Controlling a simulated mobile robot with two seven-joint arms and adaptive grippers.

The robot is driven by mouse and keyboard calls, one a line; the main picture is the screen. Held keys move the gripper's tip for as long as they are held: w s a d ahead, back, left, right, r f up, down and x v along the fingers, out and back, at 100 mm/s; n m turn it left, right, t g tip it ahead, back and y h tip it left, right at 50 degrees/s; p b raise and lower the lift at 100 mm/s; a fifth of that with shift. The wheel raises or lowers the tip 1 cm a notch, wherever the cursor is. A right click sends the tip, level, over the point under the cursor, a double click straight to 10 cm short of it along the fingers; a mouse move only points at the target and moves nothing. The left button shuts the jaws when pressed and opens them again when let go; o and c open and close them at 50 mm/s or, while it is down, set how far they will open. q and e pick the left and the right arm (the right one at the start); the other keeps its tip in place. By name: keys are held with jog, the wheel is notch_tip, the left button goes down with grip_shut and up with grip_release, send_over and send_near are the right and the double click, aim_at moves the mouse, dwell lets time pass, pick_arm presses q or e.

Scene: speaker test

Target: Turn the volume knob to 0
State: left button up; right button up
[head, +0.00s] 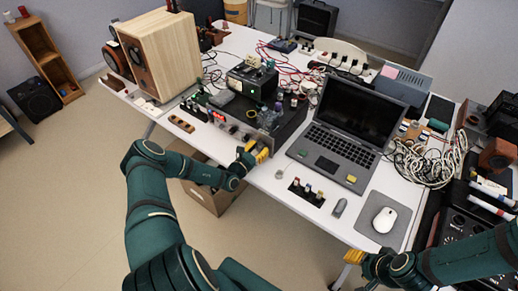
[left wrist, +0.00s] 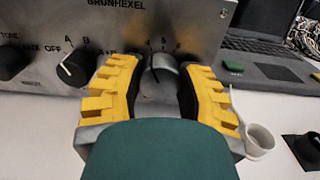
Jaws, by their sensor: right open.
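The amplifier (head: 245,120) has a silver front panel, marked BRUNHEXEL in the left wrist view (left wrist: 200,15). The volume knob (left wrist: 162,72) is a round silver knob with a dark line on it; scale numbers show just above it. My left gripper (left wrist: 160,85) has its yellow fingers on both sides of this knob, with dark pads close against it. In the head view my left gripper (head: 257,153) is at the amplifier's front and hides the knob. My right gripper (head: 354,258) is open and empty near the table's front right edge.
A black selector knob (left wrist: 75,68) marked OFF, A, B is left of my fingers. A laptop (head: 345,130) stands right of the amplifier, a wooden speaker (head: 165,55) left. A small switch panel (head: 306,193) and a mouse (head: 384,220) lie near the front edge.

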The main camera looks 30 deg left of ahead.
pick_arm(q)
jog(key=shift+n, duration=0.3)
jog(key=n, duration=0.9)
jog(key=shift+n, duration=0.4)
jog(key=n+b, duration=0.1)
jog(key=n, duration=0.4)
jog(key=n+b, duration=0.1)
jog(key=n, duration=0.5)
dwell(0.5)
jog(key=o, duration=1.2)
